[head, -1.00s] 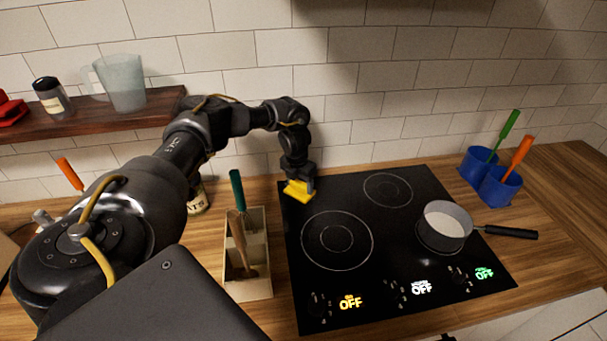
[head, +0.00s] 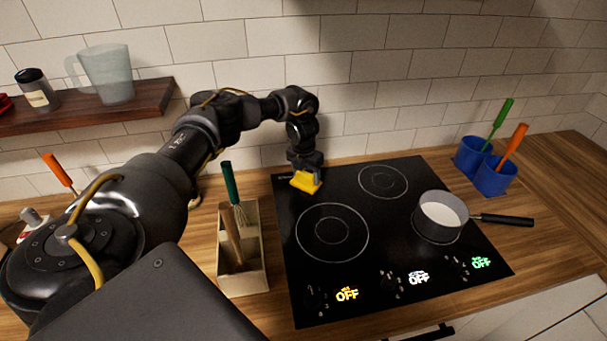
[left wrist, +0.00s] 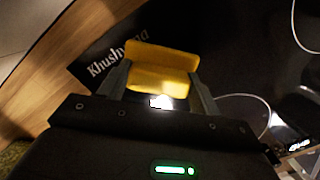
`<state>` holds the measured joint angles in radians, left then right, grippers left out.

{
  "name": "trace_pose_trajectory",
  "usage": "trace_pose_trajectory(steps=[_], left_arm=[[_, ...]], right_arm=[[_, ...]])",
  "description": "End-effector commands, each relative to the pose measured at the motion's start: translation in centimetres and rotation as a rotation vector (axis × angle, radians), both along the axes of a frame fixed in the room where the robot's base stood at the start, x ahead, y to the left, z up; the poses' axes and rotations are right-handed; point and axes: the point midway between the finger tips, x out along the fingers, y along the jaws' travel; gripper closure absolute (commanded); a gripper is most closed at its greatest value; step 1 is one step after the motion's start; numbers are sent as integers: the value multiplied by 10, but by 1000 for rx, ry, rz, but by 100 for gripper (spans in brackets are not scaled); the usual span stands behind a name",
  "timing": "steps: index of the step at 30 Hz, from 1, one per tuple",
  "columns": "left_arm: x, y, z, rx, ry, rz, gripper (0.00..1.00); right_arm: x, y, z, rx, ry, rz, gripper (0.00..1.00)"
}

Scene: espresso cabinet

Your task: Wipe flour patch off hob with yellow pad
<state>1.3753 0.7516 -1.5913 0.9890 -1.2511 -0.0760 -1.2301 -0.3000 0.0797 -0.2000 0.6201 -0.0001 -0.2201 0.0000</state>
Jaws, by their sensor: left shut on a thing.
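The yellow pad (head: 305,182) is held in my left gripper (head: 306,170), at the back left corner of the black hob (head: 385,225). In the left wrist view the pad (left wrist: 160,68) sits between the two fingers of the gripper (left wrist: 160,82), over the hob (left wrist: 240,65) near white lettering. I cannot tell whether the pad touches the glass. No flour patch can be made out on the visible glass; the arm and pad hide a little of the back left corner. My right gripper is not in view.
A pan (head: 440,217) with white contents stands on the hob's right side, its handle pointing right. A utensil box (head: 243,270) stands left of the hob. Blue cups (head: 495,178) with utensils stand at the back right. A wooden shelf (head: 90,112) is at upper left.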

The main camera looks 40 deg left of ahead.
Motion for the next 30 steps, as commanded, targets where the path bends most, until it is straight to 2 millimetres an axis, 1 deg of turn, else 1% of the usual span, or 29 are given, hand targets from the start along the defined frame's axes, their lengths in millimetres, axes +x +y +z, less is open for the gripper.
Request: trace_pose_trajectory(steps=[12,23,30], left_arm=[[27,-21,-5,-1,-3,0,55],[34,-29,-4,-2,-2,-3,55],[50,-41,-7,-2,-4,-2,55]], right_arm=[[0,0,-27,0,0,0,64],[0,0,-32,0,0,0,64],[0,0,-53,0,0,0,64]])
